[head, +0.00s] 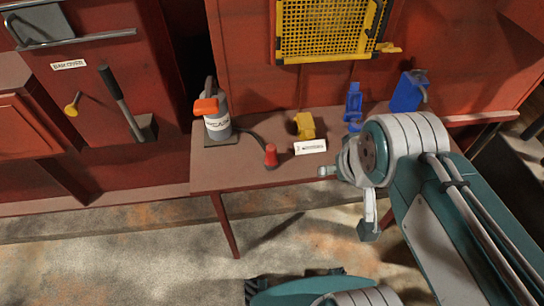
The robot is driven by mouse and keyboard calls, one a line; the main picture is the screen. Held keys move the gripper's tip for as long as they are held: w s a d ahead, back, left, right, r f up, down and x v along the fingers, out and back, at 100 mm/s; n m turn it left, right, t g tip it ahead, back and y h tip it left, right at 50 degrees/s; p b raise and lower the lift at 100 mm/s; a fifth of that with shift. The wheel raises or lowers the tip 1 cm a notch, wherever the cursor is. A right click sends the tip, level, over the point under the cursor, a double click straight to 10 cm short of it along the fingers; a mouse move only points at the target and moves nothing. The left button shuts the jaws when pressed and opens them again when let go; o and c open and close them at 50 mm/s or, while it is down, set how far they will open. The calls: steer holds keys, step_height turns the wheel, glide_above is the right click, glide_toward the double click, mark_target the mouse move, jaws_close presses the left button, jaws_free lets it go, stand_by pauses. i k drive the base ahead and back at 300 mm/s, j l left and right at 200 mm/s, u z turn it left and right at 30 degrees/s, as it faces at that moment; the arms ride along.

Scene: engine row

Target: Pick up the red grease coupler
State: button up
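The red grease coupler (270,155) stands on the red-brown table, left of the middle. A dark hose runs from it back to a grey canister (217,122) with an orange top. My gripper (350,200) is to the right of the coupler, by the front of the table and apart from it.
A white label card (310,146) and a yellow part (305,125) are right of the coupler on the table (235,175). A blue tool (353,105) and blue can (408,92) stand farther back. A yellow mesh guard (328,30) is on the red wall behind. The table front left is clear.

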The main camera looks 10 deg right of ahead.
mark_target(271, 160)
steer(key=z, duration=0.65)
steer(key=u, duration=1.4)
steer(key=l+z, duration=0.2)
steer(key=i+l+u, duration=0.1)
steer(key=i, duration=0.25)
